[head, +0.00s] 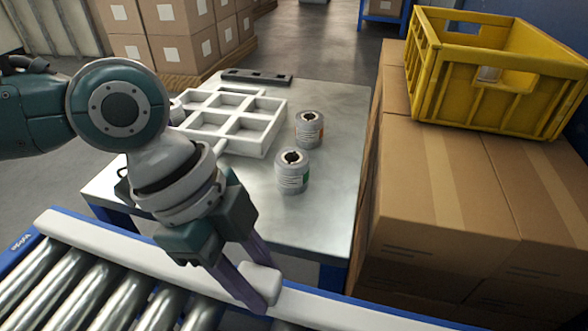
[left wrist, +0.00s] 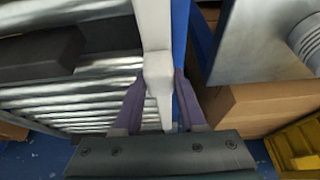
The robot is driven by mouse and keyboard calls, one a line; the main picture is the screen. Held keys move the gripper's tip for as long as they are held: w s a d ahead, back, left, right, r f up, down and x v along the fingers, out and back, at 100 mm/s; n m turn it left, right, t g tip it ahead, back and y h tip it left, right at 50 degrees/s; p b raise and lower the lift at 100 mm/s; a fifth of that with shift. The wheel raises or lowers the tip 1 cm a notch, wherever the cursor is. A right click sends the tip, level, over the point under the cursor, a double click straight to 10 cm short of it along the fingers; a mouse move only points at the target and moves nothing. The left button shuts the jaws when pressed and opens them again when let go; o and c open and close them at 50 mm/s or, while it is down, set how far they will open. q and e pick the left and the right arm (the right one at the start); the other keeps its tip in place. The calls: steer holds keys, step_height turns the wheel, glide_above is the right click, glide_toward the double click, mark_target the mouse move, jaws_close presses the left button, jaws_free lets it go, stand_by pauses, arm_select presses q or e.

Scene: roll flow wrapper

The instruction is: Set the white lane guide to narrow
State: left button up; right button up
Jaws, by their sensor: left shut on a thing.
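The white lane guide (head: 135,256) is a long white rail along the far side of the roller conveyor. It also shows in the left wrist view (left wrist: 152,22), running up from between my fingers. A white block-shaped knob (head: 262,282) stands on the guide. My left gripper (head: 250,290) reaches down to it, with its purple fingers on either side. In the left wrist view, my left gripper (left wrist: 160,100) is shut on the knob (left wrist: 158,72). My right gripper is in neither view.
The conveyor rollers (head: 80,295) lie at the lower left. Behind the guide, a metal table (head: 330,150) holds a white compartment tray (head: 262,135) and two grey rolls (head: 291,172). Cardboard boxes (head: 440,190) with a yellow crate (head: 480,85) on top stand at right. A dark box (left wrist: 40,55) lies on the rollers.

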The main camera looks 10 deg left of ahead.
arm_select(q)
jaws_close()
steer(key=shift+s+r, duration=0.1)
stand_by(0.8)
